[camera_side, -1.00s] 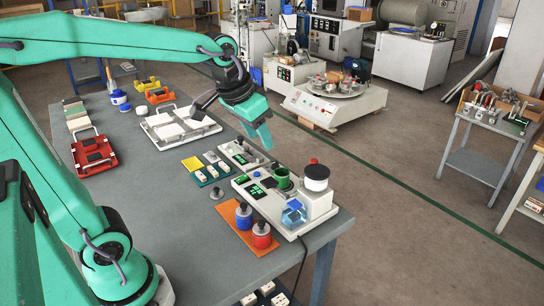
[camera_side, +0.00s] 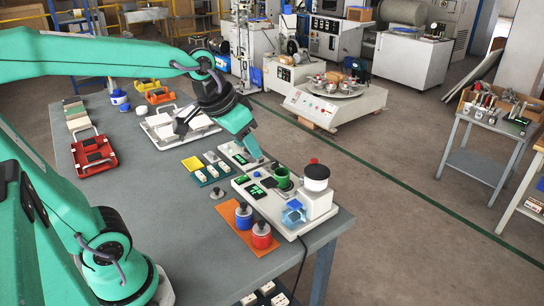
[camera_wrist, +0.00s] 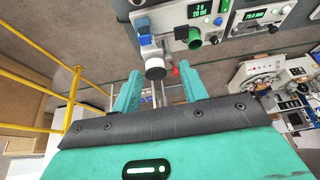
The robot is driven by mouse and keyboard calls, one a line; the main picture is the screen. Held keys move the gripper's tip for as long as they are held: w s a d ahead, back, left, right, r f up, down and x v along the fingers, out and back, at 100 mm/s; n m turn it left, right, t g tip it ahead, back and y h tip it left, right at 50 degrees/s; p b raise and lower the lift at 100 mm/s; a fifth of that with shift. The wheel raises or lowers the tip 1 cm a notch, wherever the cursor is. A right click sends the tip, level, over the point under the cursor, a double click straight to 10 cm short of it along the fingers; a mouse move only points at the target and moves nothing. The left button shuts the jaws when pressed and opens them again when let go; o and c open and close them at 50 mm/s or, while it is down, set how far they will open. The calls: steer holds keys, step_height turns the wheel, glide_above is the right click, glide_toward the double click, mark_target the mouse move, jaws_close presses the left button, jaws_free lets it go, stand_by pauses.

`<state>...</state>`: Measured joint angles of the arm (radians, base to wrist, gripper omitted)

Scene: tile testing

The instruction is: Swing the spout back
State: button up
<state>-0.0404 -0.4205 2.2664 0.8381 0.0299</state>
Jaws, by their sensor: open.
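A white dosing unit (camera_side: 254,203) with a green display lies at the table's right end. A green cup-like part (camera_side: 282,178), possibly the spout, stands on it; it also shows in the wrist view (camera_wrist: 193,38) with a dark opening. My gripper (camera_side: 254,152) points down above a second display unit (camera_side: 235,158), to the left of the green part. In the wrist view my two fingers (camera_wrist: 158,88) are spread and empty, and the canister lies in line with their gap.
A clear blue box (camera_side: 293,213) sits on the unit's near end. A teal tray (camera_side: 207,174) and white tray (camera_side: 160,125) lie to the left. The table's near side is largely bare.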

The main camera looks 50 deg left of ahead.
steer(key=w, duration=0.1)
steer(key=n+g, duration=0.5)
steer(key=n, duration=0.7)
glide_above(314, 160)
steer(key=shift+f, duration=3.25)
steer(key=shift+f, duration=0.1)
steer(key=shift+f, duration=3.8)
jaws_close()
